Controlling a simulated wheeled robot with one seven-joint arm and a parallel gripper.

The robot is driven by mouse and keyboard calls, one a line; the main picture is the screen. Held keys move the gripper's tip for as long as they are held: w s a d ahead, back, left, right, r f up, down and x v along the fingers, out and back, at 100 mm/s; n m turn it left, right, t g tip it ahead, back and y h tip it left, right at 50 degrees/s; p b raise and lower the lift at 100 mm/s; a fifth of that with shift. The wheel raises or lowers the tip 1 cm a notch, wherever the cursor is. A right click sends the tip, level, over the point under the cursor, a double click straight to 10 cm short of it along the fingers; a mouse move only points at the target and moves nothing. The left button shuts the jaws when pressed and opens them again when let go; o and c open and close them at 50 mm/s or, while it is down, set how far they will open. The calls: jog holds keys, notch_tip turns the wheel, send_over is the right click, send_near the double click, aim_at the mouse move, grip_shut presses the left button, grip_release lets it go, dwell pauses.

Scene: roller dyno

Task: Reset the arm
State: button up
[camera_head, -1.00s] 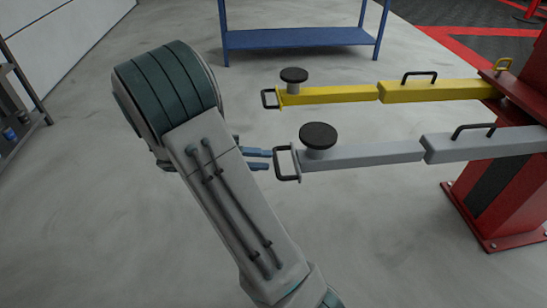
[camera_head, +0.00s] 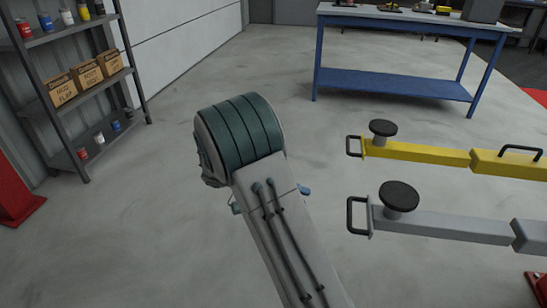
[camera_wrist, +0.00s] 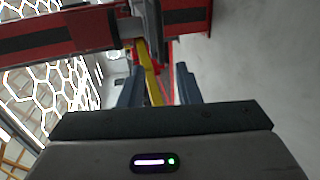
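My gripper (camera_wrist: 160,70) shows in the wrist view with its two dark fingers apart and nothing held between them. The red and yellow parts seen past the fingers are farther off. In the head view my arm reaches up from the bottom centre and hides most of the gripper; only small blue finger parts show on either side of it. The grey lift arm (camera_head: 455,226) and the yellow lift arm (camera_head: 420,152) lie to the right of my arm, apart from it.
A blue workbench (camera_head: 395,84) stands at the back right. A dark shelf (camera_head: 78,98) with boxes and cans stands at the left. The floor (camera_head: 150,220) left of my arm is clear. A red post (camera_head: 12,190) stands at the left edge.

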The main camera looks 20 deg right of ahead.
jog(key=shift+r, duration=0.1)
jog(key=s+a+r+n+t+y+p, duration=0.1)
jog(key=s+r+t+y+p, duration=0.2)
jog(key=r+p, duration=0.5)
jog(key=s+a+r+n+t+y+p, duration=0.2)
jog(key=s+r+y+p, duration=0.4)
jog(key=r+p, duration=0.3)
jog(key=s+a+r+n+t+y+p, duration=0.2)
jog(key=s+r+t+y+p, duration=0.2)
jog(key=r+p, duration=0.5)
notch_tip(320, 180, up, 5)
jog(key=shift+s+a+f+t+y, duration=0.2)
jog(key=shift+s+t+y, duration=0.2)
jog(key=shift+s, duration=0.65)
